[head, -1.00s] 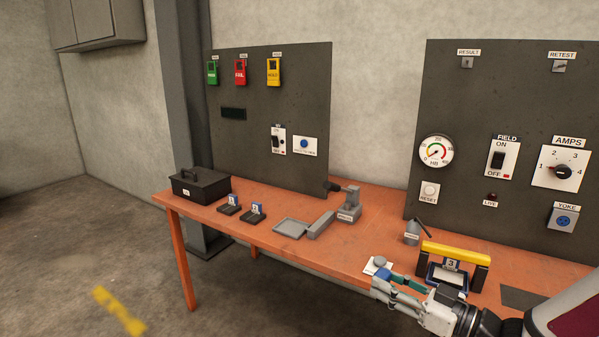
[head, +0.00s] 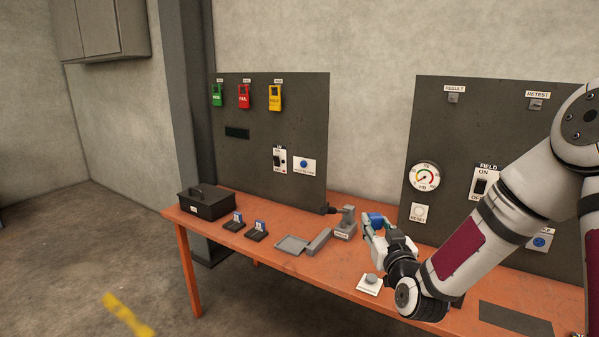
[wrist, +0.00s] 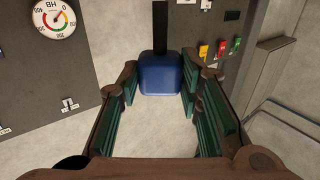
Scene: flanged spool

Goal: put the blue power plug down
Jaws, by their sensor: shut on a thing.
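The blue power plug (wrist: 161,74) is a rounded blue block with a black bar-like part extending from it in the wrist view. My gripper (wrist: 160,88) has its green-padded fingers on either side of the plug and is shut on it. In the head view, the plug (head: 376,219) is at the tip of my gripper (head: 371,228), to the right of a grey labelled stand. It appears to be held above the orange bench (head: 335,272). My gripper hides part of it, and its underside does not show.
The grey labelled stand (head: 345,225) is close on the left. A grey tray (head: 291,245), a grey block (head: 319,241) and a black box (head: 206,203) lie further left. A button plate (head: 369,284) is in front. My arm covers the bench's right part.

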